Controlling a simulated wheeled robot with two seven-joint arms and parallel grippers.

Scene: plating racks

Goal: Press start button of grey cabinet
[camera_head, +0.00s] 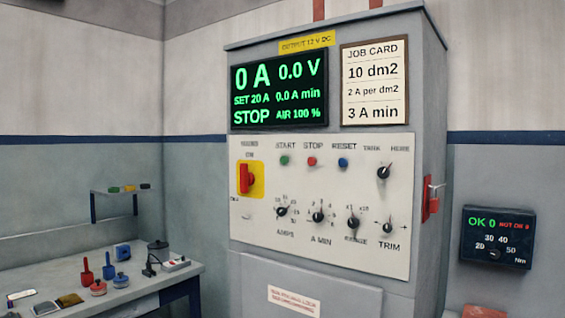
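The grey cabinet (340,278) stands upright in the middle of the head view. Its pale control panel (262,222) carries a green button (284,160) under the label START. A red button (312,161) is under STOP and a blue button (343,162) is under RESET. A red rotary switch (246,178) on a yellow plate sits left of the green button. The dark display (279,90) above reads 0 A, 0.0 V, SET 20 A, 0.0 A min, STOP and AIR 100 %. Neither of my grippers is in view.
Several black knobs, such as the AMPS knob (282,211), are on the panel. A job card (374,82) is beside the display. A bench (60,275) with small tools stands at left. A dark torque display (497,236) is at right. Nothing blocks the cabinet front.

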